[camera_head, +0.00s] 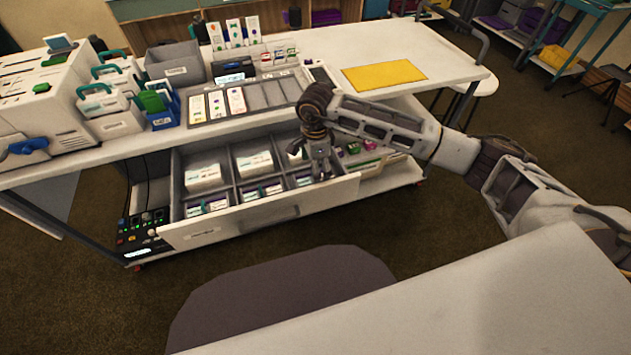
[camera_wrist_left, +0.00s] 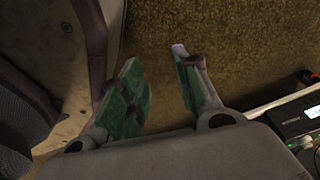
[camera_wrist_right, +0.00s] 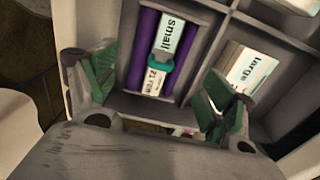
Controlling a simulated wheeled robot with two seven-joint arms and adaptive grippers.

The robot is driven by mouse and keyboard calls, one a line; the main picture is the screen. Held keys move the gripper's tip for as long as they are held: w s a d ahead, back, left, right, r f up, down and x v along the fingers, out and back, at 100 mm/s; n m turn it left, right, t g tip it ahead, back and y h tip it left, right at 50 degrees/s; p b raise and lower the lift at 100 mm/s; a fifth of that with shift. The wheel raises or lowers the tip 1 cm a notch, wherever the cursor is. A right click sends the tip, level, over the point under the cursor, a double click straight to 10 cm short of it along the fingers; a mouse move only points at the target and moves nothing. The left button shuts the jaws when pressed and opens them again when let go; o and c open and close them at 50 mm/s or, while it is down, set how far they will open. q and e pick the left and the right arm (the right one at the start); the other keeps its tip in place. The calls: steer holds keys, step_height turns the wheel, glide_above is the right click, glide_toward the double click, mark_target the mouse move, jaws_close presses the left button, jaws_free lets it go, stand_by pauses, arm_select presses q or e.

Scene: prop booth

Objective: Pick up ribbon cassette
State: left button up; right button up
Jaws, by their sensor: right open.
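An open drawer (camera_head: 240,218) under the white table holds cassettes with purple sides, such as one (camera_head: 207,205) at the front left. My right gripper (camera_head: 321,174) reaches down into the drawer's right part. In the right wrist view its fingers (camera_wrist_right: 158,78) are open and apart. Between and beyond them lies a ribbon cassette (camera_wrist_right: 150,80) with purple sides, a teal clip and a label reading "small". No contact with it is visible. My left gripper (camera_wrist_left: 160,72) is open and empty above the brown floor, outside the head view.
Drawer dividers (camera_wrist_right: 212,45) stand close beside the right fingers; a box labelled "large" (camera_wrist_right: 248,68) lies in the adjoining compartment. The tabletop above carries a card tray (camera_head: 265,97), a grey bin (camera_head: 176,66) and a yellow mat (camera_head: 384,76). A grey chair (camera_head: 280,290) stands in front.

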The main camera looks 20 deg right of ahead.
mark_target(304, 180)
arm_select(q)
steer(key=shift+s, duration=0.2)
arm_select(e)
steer(key=shift+f, duration=2.6)
arm_select(q)
steer(key=shift+w+d+r, duration=0.2)
steer(key=shift+w, duration=0.6)
steer(key=shift+s, duration=0.1)
